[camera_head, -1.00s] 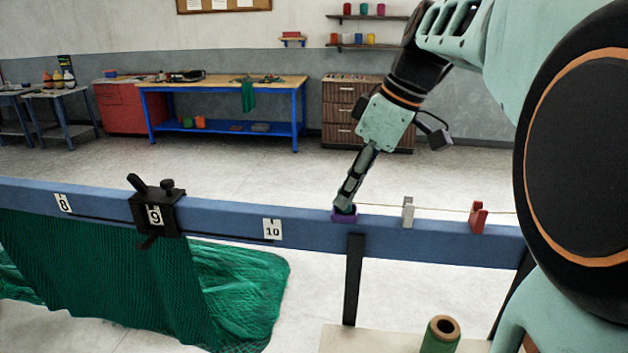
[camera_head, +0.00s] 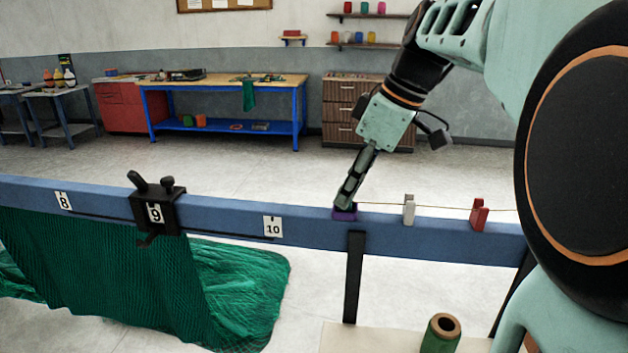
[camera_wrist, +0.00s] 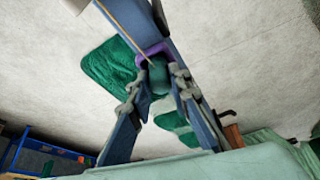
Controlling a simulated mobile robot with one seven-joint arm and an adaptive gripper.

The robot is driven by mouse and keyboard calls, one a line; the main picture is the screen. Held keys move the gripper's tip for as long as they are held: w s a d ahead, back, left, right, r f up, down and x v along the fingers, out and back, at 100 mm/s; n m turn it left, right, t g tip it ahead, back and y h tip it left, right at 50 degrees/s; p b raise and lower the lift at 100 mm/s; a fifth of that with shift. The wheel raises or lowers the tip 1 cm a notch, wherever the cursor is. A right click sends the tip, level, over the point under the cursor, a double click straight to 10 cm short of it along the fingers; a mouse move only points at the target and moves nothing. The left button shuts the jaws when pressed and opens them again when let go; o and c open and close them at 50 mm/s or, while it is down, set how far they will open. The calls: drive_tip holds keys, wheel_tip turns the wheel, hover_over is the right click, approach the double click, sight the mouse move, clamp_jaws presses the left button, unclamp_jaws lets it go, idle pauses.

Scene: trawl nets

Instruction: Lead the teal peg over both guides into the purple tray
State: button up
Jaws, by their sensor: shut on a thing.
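My gripper (camera_head: 346,203) is shut on the teal peg (camera_wrist: 158,77), with its fingertips low over the purple tray (camera_head: 344,215). The tray sits on the blue beam and also shows in the wrist view (camera_wrist: 155,51), right at the peg's end. Whether the peg touches the tray floor cannot be told. The fingers hide the peg in the head view. A thin cord (camera_head: 440,207) runs from the peg to the right, past the pale grey guide (camera_head: 409,210) and the red guide (camera_head: 479,215). How it sits in each guide is too small to tell.
The blue beam (camera_head: 310,227) crosses the view, with a black clamp (camera_head: 157,207) at left and green netting (camera_head: 100,270) hanging below. A green spool (camera_head: 440,335) stands on a pale surface at the bottom right. The beam top left of the tray is clear up to the clamp.

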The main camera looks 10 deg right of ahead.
drive_tip(key=shift+f, duration=0.15)
drive_tip(key=o, duration=0.9)
drive_tip(key=v, duration=1.2)
drive_tip(key=shift+w, duration=0.1)
